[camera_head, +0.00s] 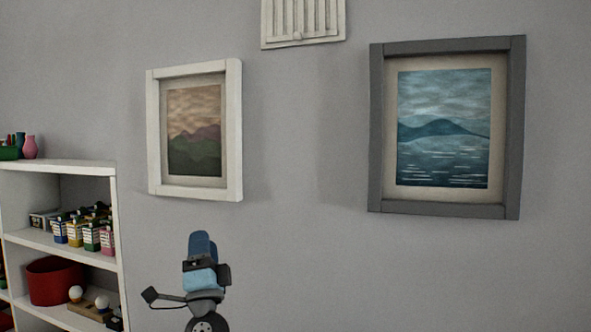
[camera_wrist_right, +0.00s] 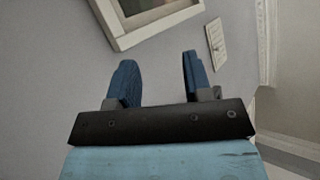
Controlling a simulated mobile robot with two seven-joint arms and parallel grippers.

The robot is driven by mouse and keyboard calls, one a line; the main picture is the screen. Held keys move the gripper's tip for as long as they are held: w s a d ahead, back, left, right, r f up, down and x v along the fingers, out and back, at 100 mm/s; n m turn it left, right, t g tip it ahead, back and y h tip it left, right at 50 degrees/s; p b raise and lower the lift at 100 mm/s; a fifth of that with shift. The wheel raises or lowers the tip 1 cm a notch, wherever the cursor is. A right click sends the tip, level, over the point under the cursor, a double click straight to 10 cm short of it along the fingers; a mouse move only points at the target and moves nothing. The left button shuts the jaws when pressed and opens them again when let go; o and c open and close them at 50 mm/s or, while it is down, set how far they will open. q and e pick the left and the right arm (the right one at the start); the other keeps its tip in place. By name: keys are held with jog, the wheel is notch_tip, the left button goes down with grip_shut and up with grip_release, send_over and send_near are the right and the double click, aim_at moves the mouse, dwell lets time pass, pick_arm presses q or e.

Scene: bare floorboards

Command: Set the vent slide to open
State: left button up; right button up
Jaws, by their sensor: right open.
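A white slatted vent (camera_head: 302,18) is on the wall at the top edge of the head view, and its upper part is cut off. A small knob (camera_head: 297,36) shows near its lower edge. I cannot tell whether the slide is open or shut. In the right wrist view, a small white wall plate (camera_wrist_right: 215,42), apparently the vent, is beyond the fingers. My right gripper (camera_head: 202,243) is below the white-framed picture in the head view. Its blue fingers (camera_wrist_right: 157,62) are apart with nothing between them. My left gripper is not in view.
A white-framed picture (camera_head: 237,130) hangs left of the vent, and a grey-framed picture (camera_head: 376,130) hangs right of it. The wall between the pictures is bare.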

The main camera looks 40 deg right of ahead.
jog(key=s+d+r+m+g+h, duration=0.1)
jog(key=d+r+m+g+h, duration=0.3)
jog(key=r+m, duration=0.4)
jog(key=s+d+r+m+g+h+b, duration=0.1)
jog(key=s+r+m+g+h, duration=0.1)
jog(key=r+m+g+h, duration=0.35)
jog(key=s+d+r+m+g+h, duration=0.1)
jog(key=d+r+m+g+h, duration=0.15)
jog(key=r+m+g, duration=0.55)
jog(key=m+t+y+b, duration=0.1)
jog(key=m+t+y, duration=0.25)
jog(key=m, duration=0.35)
send_near(297, 36)
jog(key=shift+y, duration=0.55)
jog(key=p+x, duration=0.2)
jog(key=x, duration=0.2)
jog(key=r+p+x, duration=0.1)
jog(key=p+x, duration=0.1)
jog(key=x, duration=0.2)
jog(key=shift+r, duration=0.15)
jog(key=shift+w+d+r, duration=0.15)
jog(key=shift+w+d, duration=0.05)
jog(key=shift+d, duration=0.3)
grip_shut()
